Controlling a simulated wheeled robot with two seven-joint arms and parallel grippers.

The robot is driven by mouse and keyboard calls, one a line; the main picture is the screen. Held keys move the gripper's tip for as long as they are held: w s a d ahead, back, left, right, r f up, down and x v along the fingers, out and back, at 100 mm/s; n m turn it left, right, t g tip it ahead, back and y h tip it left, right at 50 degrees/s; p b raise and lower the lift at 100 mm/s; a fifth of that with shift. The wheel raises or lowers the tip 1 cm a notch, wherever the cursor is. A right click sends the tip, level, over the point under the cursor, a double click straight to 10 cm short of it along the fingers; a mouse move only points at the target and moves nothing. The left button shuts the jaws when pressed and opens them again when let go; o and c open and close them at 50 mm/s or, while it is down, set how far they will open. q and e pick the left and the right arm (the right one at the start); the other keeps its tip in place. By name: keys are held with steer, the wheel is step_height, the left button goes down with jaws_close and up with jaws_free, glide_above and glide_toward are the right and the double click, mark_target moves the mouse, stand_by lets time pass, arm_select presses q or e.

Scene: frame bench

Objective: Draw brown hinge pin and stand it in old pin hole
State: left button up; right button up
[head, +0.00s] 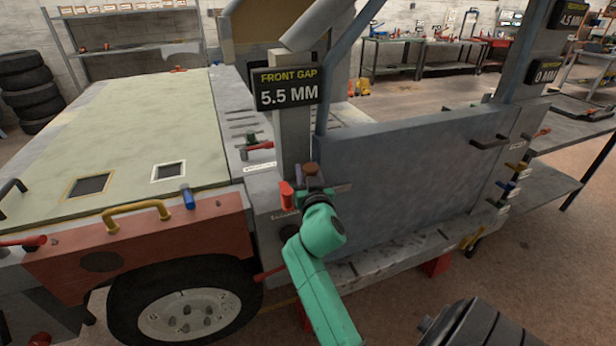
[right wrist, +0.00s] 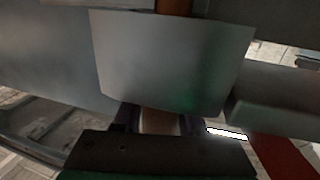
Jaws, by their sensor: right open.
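The brown hinge pin (head: 311,170) shows its head at the door hinge below the front gap display. In the right wrist view a brown shaft (right wrist: 174,7) shows at the top, behind a grey hinge plate (right wrist: 172,60). My right gripper (head: 313,189) is at the hinge, just below the pin's head. Its dark fingers (right wrist: 158,122) are open, with a brown piece showing between them; I cannot tell whether they touch it. The old pin hole cannot be made out; a small white label (head: 260,167) lies on the ledge left of the hinge. My left gripper is out of view.
The blue-grey door (head: 410,180) stands right of the hinge. A red handle (head: 287,195) is close to the gripper's left. The front gap display (head: 289,89) reads 5.5 MM. A red-handled clamp (head: 258,146) and a blue piece (head: 188,199) are on the left.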

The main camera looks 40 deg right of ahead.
mark_target(311, 169)
steer(key=shift+s+a, duration=0.1)
steer(key=shift+s, duration=0.05)
steer(key=shift+s+a+r, duration=0.65)
steer(key=shift+s+r, duration=0.05)
steer(key=shift+s, duration=0.05)
jaws_close()
steer(key=shift+d, duration=0.1)
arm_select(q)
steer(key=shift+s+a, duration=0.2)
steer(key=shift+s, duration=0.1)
arm_select(e)
steer(key=shift+w+d+f, duration=0.1)
